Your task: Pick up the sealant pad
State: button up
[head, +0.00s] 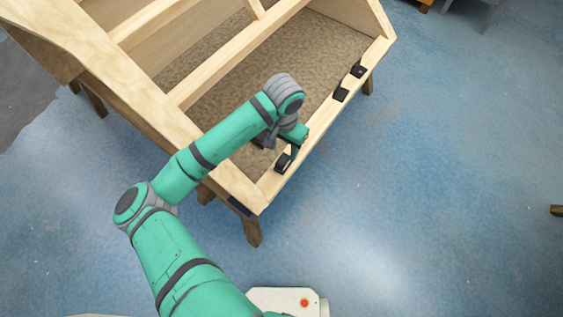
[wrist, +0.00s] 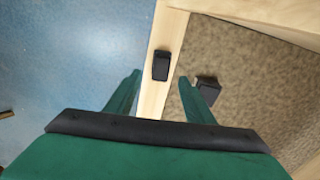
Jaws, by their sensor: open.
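A small black pad (wrist: 161,66) lies on the pale wooden rail, in front of my gripper (wrist: 160,79) and between the lines of its two green fingers. The fingers are open and hold nothing. In the head view a black pad (head: 284,163) sits on the near part of the rail, right beside my gripper (head: 293,150), whose fingertips are partly hidden by the arm. Two more black blocks, one (head: 341,94) and another (head: 358,71), sit farther along the rail. I cannot tell by looks which block is the sealant pad.
The wooden frame (head: 228,62) has raised beams and a brown textured panel (head: 325,45). Another dark block (wrist: 208,88) lies on that panel beside the right finger. A dark piece (head: 240,206) is on the frame's near corner.

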aim_at(283, 159)
jog(key=f, duration=0.9)
jog(key=shift+w+f, duration=0.1)
jog(key=shift+w, duration=0.15)
jog(key=c, duration=1)
jog(key=shift+r, duration=0.55)
notch_tip(283, 159, up, 2)
jog(key=shift+r, duration=0.1)
jog(key=s+a+r, duration=0.1)
jog(key=s+r, duration=0.2)
jog(key=s, duration=0.1)
jog(key=s+r, duration=0.3)
jog(key=s, duration=0.2)
jog(key=s+a+r, duration=0.1)
jog(key=s+r, duration=0.2)
jog(key=s, duration=0.1)
jog(key=shift+s+a+r, duration=0.3)
jog(key=shift+s+r, duration=0.1)
